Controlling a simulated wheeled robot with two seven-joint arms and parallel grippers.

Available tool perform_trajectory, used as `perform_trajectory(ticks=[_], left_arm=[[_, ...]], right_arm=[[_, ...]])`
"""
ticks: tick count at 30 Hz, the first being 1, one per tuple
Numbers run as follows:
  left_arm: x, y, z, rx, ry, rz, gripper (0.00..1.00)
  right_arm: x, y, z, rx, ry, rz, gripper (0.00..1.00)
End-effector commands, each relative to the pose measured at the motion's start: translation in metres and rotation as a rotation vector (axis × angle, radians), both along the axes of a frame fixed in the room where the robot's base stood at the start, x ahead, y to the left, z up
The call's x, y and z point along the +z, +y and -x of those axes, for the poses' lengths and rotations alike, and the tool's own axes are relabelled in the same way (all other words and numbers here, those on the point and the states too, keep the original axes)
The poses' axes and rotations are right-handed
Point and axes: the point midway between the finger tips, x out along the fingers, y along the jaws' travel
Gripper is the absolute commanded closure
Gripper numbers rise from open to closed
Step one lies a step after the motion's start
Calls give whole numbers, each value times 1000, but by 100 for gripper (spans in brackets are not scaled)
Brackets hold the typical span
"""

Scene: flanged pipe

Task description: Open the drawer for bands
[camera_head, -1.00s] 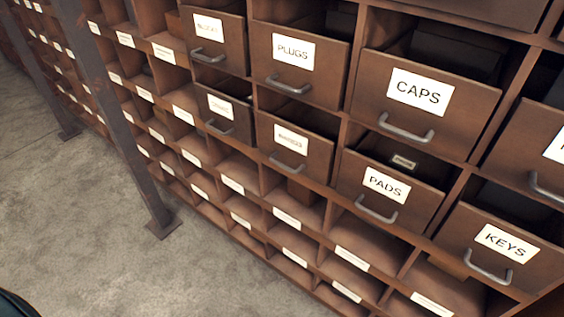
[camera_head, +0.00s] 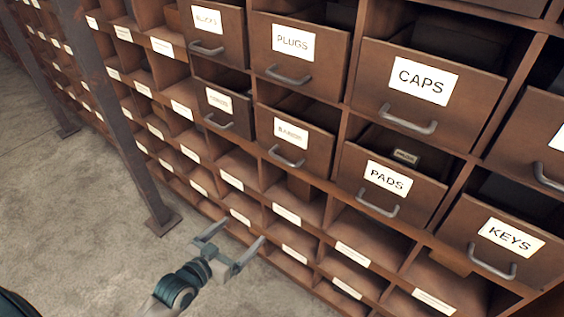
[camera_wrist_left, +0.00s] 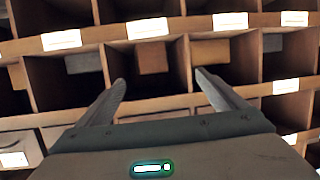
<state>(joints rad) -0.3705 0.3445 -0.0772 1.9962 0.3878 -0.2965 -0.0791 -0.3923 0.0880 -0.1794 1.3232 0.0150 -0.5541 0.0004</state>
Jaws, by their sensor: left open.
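The drawer that seems to read BANDS (camera_head: 304,133) is in the middle of the lower drawer row in the head view, between the PADS drawer (camera_head: 388,185) and a drawer with a blurred label (camera_head: 221,108). Its grey bar handle (camera_head: 287,158) is on its front, below the label. My left gripper (camera_head: 238,240) is open and empty, low and to the left of that drawer, in front of the lower open compartments. In the left wrist view its two fingers (camera_wrist_left: 160,92) are spread, facing open compartments. My right gripper is not in view.
Above are the PLUGS (camera_head: 294,52) and CAPS (camera_head: 425,88) drawers; KEYS (camera_head: 503,243) is at the lower right. A metal post (camera_head: 118,130) stands at the left, in front of the shelving. The concrete floor (camera_head: 70,220) at the lower left is clear.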

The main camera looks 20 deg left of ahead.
Motion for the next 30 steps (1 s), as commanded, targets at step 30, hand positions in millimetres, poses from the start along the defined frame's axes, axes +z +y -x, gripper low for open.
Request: perform_trajectory(ticks=[30], left_arm=[[163, -21, -6, -114, -279, 62, 10]], right_arm=[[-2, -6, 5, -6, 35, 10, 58]])
